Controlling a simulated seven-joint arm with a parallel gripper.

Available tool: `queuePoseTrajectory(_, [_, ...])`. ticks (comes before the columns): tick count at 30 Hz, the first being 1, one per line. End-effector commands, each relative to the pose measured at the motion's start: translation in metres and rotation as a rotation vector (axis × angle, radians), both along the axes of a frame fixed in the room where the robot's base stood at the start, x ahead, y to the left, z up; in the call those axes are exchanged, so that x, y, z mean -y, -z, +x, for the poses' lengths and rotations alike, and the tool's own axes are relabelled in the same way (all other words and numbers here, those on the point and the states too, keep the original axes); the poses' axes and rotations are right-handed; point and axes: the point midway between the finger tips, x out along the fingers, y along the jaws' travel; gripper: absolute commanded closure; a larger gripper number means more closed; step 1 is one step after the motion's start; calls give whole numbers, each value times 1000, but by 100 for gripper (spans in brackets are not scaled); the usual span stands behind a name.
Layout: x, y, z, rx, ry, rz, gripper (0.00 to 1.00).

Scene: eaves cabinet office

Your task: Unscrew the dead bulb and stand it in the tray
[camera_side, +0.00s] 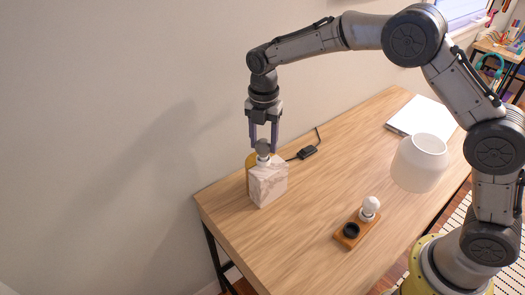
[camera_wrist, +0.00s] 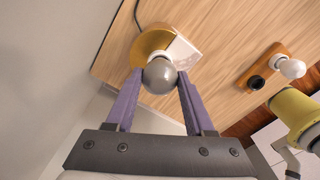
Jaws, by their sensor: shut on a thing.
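My gripper (camera_side: 264,141) points down over the lamp at the left of the desk. Its two purple fingers are shut on a grey bulb (camera_side: 263,148), one on each side. The bulb also shows between the fingertips in the wrist view (camera_wrist: 159,77). The bulb is upright above the lamp's marble block base (camera_side: 268,186); I cannot tell how far its thread sits in the socket. The small wooden tray (camera_side: 343,241) lies at the front of the desk. A white bulb (camera_side: 370,206) stands at one end, and a round black holder (camera_side: 351,230) at the other looks empty.
A gold round part (camera_wrist: 151,41) sits beside the marble base. A cable with a black switch (camera_side: 307,152) runs behind the lamp. A white shade (camera_side: 420,163) and a flat white item (camera_side: 421,116) are at the right. Desk between lamp and tray is clear.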

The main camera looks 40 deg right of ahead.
Motion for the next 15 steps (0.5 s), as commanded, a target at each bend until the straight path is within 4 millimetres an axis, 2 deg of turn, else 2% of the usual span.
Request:
queuePoseTrajectory(6, [0,0,0,-1,-48,1,100])
queuePoseTrajectory(15, [-1,0,0,0,-417,1,100])
